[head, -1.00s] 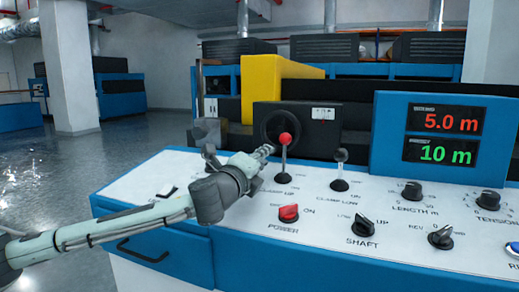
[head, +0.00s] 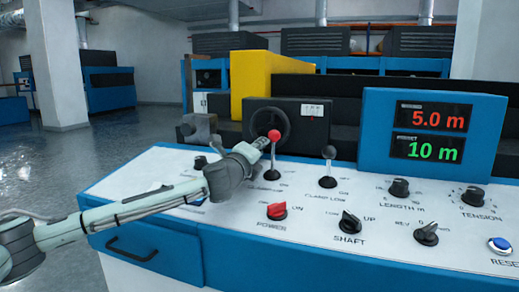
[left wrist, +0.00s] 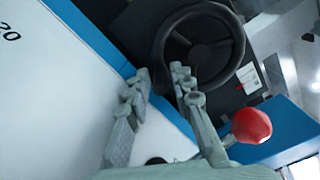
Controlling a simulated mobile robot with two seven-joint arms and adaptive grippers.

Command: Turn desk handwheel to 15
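The black handwheel (head: 286,117) stands upright on the front of a black box behind the white desk panel. It also shows in the left wrist view (left wrist: 200,52), just beyond my fingers. My left gripper (head: 261,145) is just in front of the wheel's lower part in the head view. In the left wrist view my left gripper (left wrist: 160,76) is open and empty, with its fingers apart. The right fingertip overlaps the wheel's lower rim in that view; I cannot tell whether they touch. The wheel's scale reading is not legible. My right gripper is not in view.
A red-ball lever (head: 274,136) stands close beside my left gripper; its ball also shows in the left wrist view (left wrist: 251,126). A second lever (head: 328,154) is to the right. The red power switch (head: 277,211) and other knobs lie nearer. Displays (head: 434,133) read 5.0 m and 10 m.

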